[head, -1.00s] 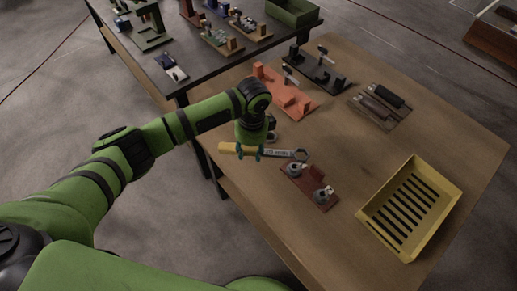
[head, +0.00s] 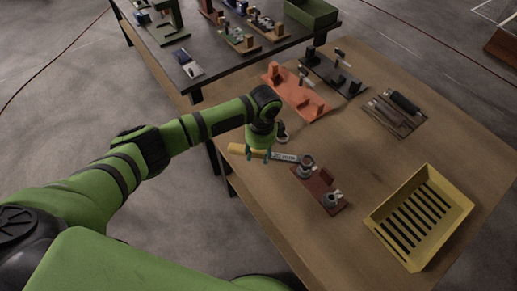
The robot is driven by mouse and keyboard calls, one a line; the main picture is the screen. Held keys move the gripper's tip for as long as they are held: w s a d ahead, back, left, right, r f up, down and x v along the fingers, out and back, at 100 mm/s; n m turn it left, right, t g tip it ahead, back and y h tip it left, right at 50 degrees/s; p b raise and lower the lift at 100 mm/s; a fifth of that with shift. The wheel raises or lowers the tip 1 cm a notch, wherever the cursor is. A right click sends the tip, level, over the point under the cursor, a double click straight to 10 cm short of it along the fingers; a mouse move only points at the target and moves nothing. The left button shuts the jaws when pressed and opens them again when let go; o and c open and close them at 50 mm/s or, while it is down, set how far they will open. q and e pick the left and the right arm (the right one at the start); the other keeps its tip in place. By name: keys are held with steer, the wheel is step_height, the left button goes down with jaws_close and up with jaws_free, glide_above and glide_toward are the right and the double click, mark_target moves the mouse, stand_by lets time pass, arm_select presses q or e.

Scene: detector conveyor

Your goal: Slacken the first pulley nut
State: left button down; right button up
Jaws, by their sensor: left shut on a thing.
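My left gripper (head: 259,155) is shut on a wrench (head: 285,156) with a yellow handle. The wrench points right, and its ring end is at the upper of two grey pulleys (head: 306,172) on a small red-brown plate (head: 321,184). The ring overlaps the top of that pulley and hides its nut; I cannot tell whether it is seated around it. The second pulley (head: 330,200), lower right on the plate, is uncovered, with a light wing-like piece on top. My right gripper is not in view.
A yellow slotted crate (head: 466,207) stands at the right of the wooden table. An orange fixture (head: 296,91), a black fixture (head: 333,76) and a tool tray (head: 407,127) lie behind. A dark table (head: 215,68) with several assemblies is at the back. Bare wood lies below the plate.

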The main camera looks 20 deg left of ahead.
arm_select(q)
step_height(320, 180, down, 2)
steer(key=shift+f+b, duration=0.1)
steer(key=shift+b, duration=0.35)
steer(key=shift+r, duration=0.2)
steer(key=shift+p, duration=0.7)
steer(key=shift+f+b, duration=0.9)
steer(key=shift+f, duration=0.7)
steer(key=c, duration=1.8)
jaws_free()
jaws_close()
steer(key=shift+r, duration=0.1)
